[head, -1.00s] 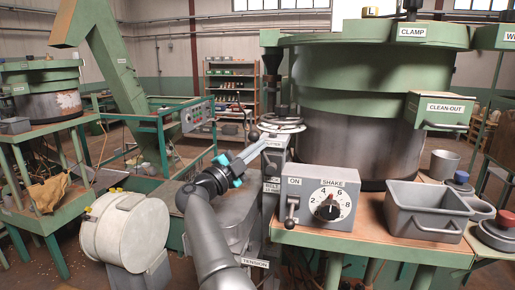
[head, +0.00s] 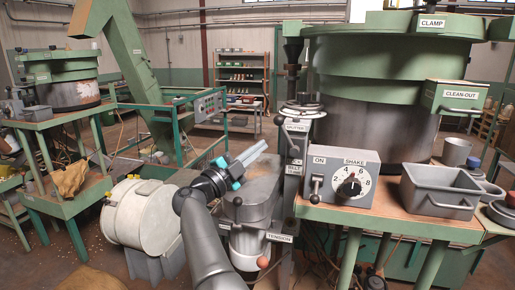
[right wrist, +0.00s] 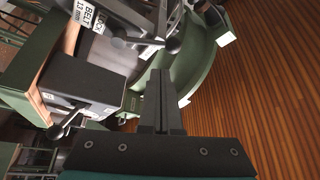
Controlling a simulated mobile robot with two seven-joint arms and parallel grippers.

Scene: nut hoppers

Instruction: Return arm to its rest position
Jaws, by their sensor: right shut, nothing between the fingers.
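My right gripper (head: 262,147) is in the middle of the head view, its arm rising from the bottom edge. Its grey fingers are together and empty, pointing up and right. The tips are just left of the labelled grey post (head: 293,165) and, in the picture, over the grey cylinder on the TENSION unit (head: 250,205). I cannot tell the exact gap. In the right wrist view the dark fingers (right wrist: 160,100) are pressed together with nothing between them. My left gripper is not in view.
The control box (head: 342,178) with ON lever and SHAKE dial stands right, beside a grey bin (head: 440,190). The large green hopper (head: 385,95) rises behind. A white drum (head: 143,213) is left of my arm. A smaller hopper stand (head: 60,115) is far left.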

